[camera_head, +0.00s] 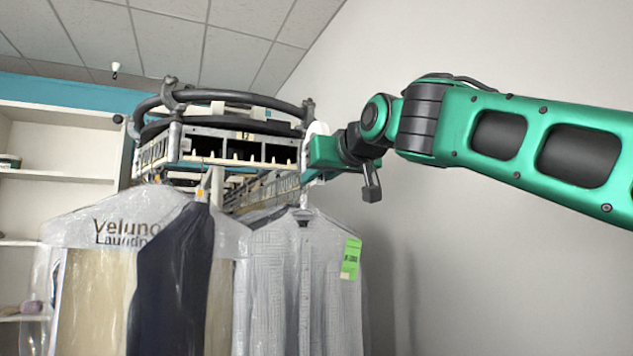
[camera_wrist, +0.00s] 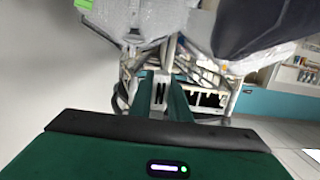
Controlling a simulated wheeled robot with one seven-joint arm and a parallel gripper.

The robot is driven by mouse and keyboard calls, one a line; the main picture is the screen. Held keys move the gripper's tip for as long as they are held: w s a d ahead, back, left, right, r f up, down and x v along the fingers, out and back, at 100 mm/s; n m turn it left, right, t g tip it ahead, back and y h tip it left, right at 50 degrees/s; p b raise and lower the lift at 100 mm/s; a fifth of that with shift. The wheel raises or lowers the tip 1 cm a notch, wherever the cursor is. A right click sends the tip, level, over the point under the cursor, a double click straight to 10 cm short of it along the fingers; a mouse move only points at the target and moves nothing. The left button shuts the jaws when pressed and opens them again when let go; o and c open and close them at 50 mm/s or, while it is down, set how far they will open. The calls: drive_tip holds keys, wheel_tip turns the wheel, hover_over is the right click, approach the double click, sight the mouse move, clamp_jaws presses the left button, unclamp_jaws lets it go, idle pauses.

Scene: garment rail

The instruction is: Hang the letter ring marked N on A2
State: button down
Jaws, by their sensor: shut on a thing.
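The white letter ring marked N (camera_wrist: 159,90) is held between the two green fingers of my gripper (camera_wrist: 160,104) in the wrist view, with its dark N facing me. In the head view the ring's pale edge (camera_head: 317,129) shows beside my gripper (camera_head: 318,154), at the right end of the garment rail (camera_head: 270,189). I cannot tell whether the ring touches the rail. No label reading A2 can be made out; a small dark mark (camera_head: 246,135) on the rail's front end is too small to read.
Wrapped garments hang below: a white-and-dark one (camera_head: 172,270) at left and a grey shirt (camera_head: 290,262) with a green tag (camera_head: 351,258) close under my gripper. Curved dark rails (camera_head: 235,97) arch above the front end. White shelves (camera_head: 60,178) stand at left. Space before the right wall is open.

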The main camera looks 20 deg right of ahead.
drive_tip(key=w, duration=1.9)
drive_tip(key=shift+w, duration=0.4)
idle(0.8)
idle(0.3)
drive_tip(key=shift+w+r, duration=0.1)
drive_tip(key=shift+w, duration=0.15)
idle(0.4)
drive_tip(key=shift+w, duration=2.35)
drive_tip(key=shift+f, duration=1.15)
drive_tip(key=c, duration=1.6)
unclamp_jaws()
